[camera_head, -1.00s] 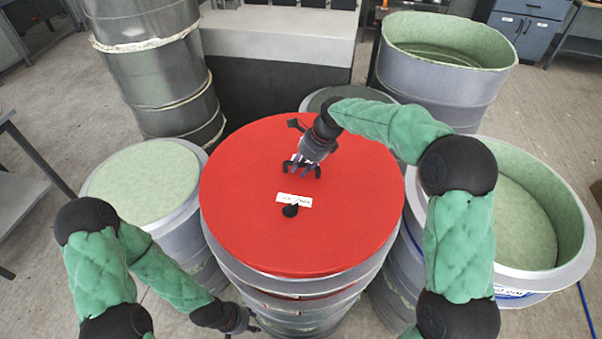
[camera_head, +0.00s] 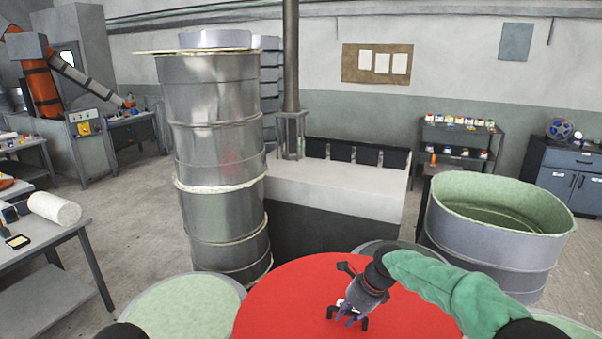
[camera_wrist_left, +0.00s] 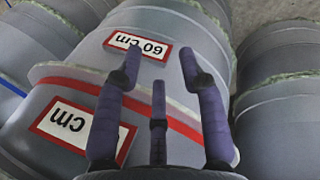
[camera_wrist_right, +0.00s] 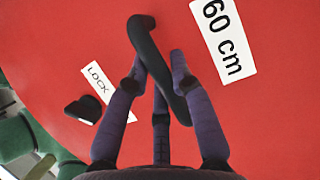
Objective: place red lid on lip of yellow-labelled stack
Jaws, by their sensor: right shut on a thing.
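The red lid (camera_head: 290,300) is a wide disc at the bottom of the head view, partly cut off. My right gripper (camera_head: 347,318) is over it. In the right wrist view its fingers (camera_wrist_right: 158,75) are shut on the lid's dark curved handle (camera_wrist_right: 146,42), between a "60 cm" label and a "LOCK" label. My left gripper (camera_wrist_left: 160,75) shows only in its wrist view, with fingers apart and empty. Behind them is a grey stack (camera_wrist_left: 75,82) with a red band and red-bordered "60 cm" labels. I see no yellow label. The lid's underside is hidden.
A pale green-topped mould (camera_head: 185,310) stands left of the lid. A tall metal drum stack (camera_head: 215,150) and a white-topped block (camera_head: 335,180) stand behind. An open green-lined mould (camera_head: 500,235) is at right. A table (camera_head: 50,240) is at far left.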

